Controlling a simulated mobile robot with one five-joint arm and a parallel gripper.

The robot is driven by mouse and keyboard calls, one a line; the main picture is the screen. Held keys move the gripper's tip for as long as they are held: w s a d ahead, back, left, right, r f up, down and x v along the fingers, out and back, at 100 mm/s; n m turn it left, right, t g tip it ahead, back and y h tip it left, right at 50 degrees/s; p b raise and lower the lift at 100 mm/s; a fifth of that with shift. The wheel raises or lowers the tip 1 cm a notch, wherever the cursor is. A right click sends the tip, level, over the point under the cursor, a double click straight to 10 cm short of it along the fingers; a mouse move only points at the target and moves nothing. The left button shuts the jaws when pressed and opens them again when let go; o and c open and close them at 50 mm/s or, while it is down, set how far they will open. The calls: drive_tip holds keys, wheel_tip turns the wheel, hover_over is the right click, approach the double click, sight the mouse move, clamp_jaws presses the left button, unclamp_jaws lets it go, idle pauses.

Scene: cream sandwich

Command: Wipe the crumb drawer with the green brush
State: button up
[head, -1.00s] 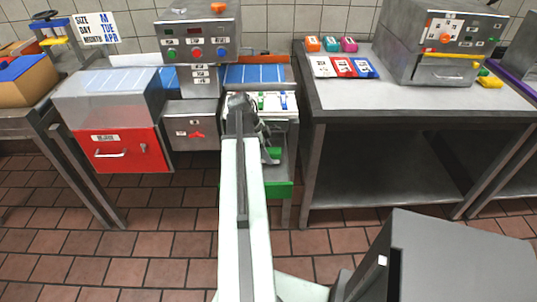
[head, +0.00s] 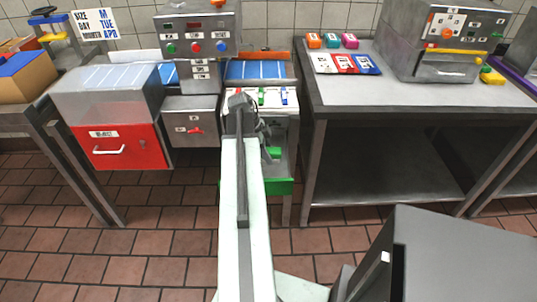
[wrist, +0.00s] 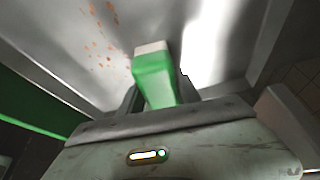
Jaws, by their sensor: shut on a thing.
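My gripper (wrist: 155,95) is shut on the green brush (wrist: 155,78), whose pale tip points away from me in the wrist view. The tip is over the grey metal floor of the crumb drawer (wrist: 215,50); I cannot tell if it touches. Orange-brown crumbs (wrist: 103,35) lie on the metal to the upper left of the brush. In the head view the open drawer's green front (head: 284,187) shows below the machine, right of my arm. A green patch there, probably the brush (head: 273,153), is inside it. My wrist hides much of the drawer and the jaws.
A red drawer (head: 118,150) and a grey drawer (head: 190,124) are to the left, both appearing closed. A steel table (head: 420,96) stands close on the right, its leg near the crumb drawer. Small coloured levers (head: 284,95) sit on a panel above.

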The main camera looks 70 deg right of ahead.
sight(264, 164)
drive_tip(key=shift+w, duration=0.1)
drive_tip(key=shift+w+a, duration=0.55)
drive_tip(key=shift+w, duration=0.8)
drive_tip(key=shift+w+a, duration=0.5)
drive_tip(key=shift+w, duration=0.85)
drive_tip(key=shift+w+a, duration=0.55)
drive_tip(key=shift+w, duration=0.8)
drive_tip(key=shift+f, duration=0.15)
drive_tip(key=shift+s+a, duration=0.1)
drive_tip(key=shift+s+d, duration=0.3)
drive_tip(key=shift+s, duration=0.5)
drive_tip(key=shift+s+d, duration=0.45)
drive_tip(key=shift+s, duration=0.7)
drive_tip(key=shift+s+d, duration=0.45)
drive_tip(key=shift+s, duration=0.65)
drive_tip(key=shift+s+d, duration=0.45)
drive_tip(key=shift+s, duration=0.7)
drive_tip(key=shift+s+a+r, duration=0.1)
drive_tip(key=shift+s+a, duration=0.05)
drive_tip(key=shift+a, duration=0.3)
drive_tip(key=shift+s+a+r, duration=0.1)
drive_tip(key=shift+s+a, duration=0.05)
drive_tip(key=shift+a, duration=0.3)
drive_tip(key=shift+w+a+f, duration=0.1)
drive_tip(key=shift+w+a, duration=0.2)
drive_tip(key=shift+w, duration=0.5)
drive_tip(key=shift+w+a, duration=0.25)
drive_tip(key=shift+w, duration=0.5)
